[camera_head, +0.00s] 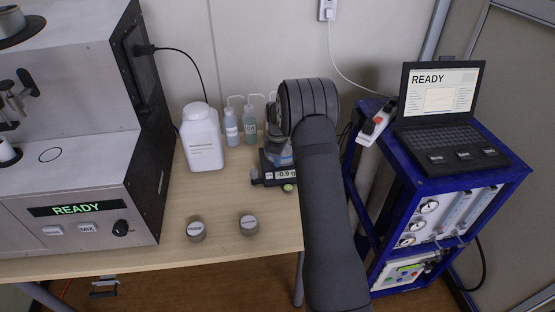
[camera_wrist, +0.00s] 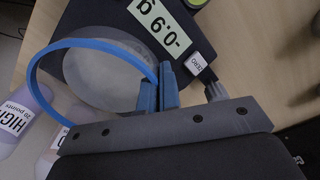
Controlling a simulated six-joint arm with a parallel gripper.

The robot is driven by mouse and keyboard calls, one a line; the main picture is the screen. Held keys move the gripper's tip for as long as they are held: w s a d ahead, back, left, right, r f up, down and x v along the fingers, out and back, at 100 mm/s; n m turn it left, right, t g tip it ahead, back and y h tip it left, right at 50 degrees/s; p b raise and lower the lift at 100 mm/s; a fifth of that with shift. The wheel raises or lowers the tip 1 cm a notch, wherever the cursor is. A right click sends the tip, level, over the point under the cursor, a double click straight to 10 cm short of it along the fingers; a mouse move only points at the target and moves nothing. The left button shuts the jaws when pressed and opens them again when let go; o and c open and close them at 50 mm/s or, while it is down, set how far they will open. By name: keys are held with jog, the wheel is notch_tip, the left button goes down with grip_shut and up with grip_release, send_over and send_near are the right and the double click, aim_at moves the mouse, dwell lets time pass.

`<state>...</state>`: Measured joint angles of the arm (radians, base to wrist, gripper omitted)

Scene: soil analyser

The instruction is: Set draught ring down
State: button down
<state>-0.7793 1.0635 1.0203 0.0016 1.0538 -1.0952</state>
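The draught ring (camera_wrist: 39,66) is a thin blue hoop in the wrist view, curving around the round grey pan (camera_wrist: 100,75) of the balance. My gripper (camera_wrist: 159,88) has its two blue fingers close together on the ring's right edge, shut on its wall. Whether the ring touches the balance or hangs just above it I cannot tell. In the head view the black balance (camera_head: 266,177) reads -0.9 g. My arm and gripper partly hide the balance and the ring there.
Wash bottles (camera_head: 231,127) and a large white jar (camera_head: 202,137) stand left of the balance. Two small lidded pots (camera_head: 196,229) (camera_head: 248,224) sit at the front. A blue cart (camera_head: 447,185) with a laptop is at right. Bare table (camera_head: 215,185) lies between the jar and the pots.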

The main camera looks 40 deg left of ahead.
jog(key=shift+f, duration=0.35)
jog(key=c, duration=1.6)
grip_release()
jog(key=shift+s+d, duration=0.1)
jog(key=shift+c, duration=0.2)
jog(key=shift+r, duration=0.45)
notch_tip(320, 180, up, 12)
jog(key=shift+r, duration=0.25)
notch_tip(320, 180, down, 13)
jog(key=shift+f, duration=0.1)
